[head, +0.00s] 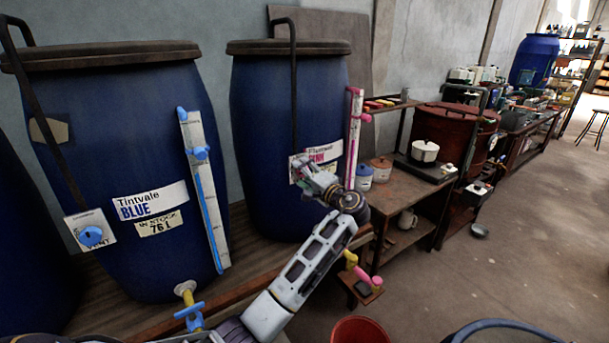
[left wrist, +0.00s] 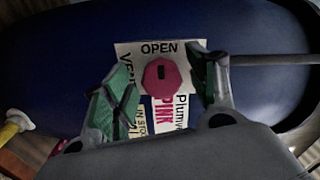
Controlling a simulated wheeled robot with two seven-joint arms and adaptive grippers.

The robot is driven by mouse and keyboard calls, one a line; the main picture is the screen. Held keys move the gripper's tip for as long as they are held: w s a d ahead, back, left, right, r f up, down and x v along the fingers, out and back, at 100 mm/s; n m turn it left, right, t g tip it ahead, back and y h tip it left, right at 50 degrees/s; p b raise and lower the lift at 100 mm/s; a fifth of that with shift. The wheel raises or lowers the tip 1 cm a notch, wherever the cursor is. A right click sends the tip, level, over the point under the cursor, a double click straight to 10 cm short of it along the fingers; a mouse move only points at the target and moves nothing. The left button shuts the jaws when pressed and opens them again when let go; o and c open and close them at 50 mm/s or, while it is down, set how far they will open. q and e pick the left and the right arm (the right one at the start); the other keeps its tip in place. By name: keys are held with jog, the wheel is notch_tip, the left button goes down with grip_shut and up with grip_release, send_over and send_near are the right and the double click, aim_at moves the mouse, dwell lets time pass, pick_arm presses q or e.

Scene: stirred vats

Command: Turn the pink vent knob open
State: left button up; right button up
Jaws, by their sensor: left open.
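The pink vent knob (left wrist: 161,78) is an octagonal knob with a dark mark near its middle. It sits on a white plate (left wrist: 160,49) that reads OPEN along its upper edge in the left wrist view. My left gripper (left wrist: 158,82) is open, with one green-padded finger on each side of the knob and gaps between. In the head view my left gripper (head: 308,172) is in front of the Plumwell Pink vat (head: 262,130) and hides the knob. My right gripper is in neither view.
The Tintvale Blue vat (head: 90,150) with its own blue vent knob (head: 91,236) stands to the left. A pink level gauge (head: 354,135) and pink tap (head: 368,278) are close to my left arm.

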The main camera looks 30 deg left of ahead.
pick_arm(q)
jog(key=v, duration=1.2)
jog(key=shift+s, duration=0.1)
dwell(0.5)
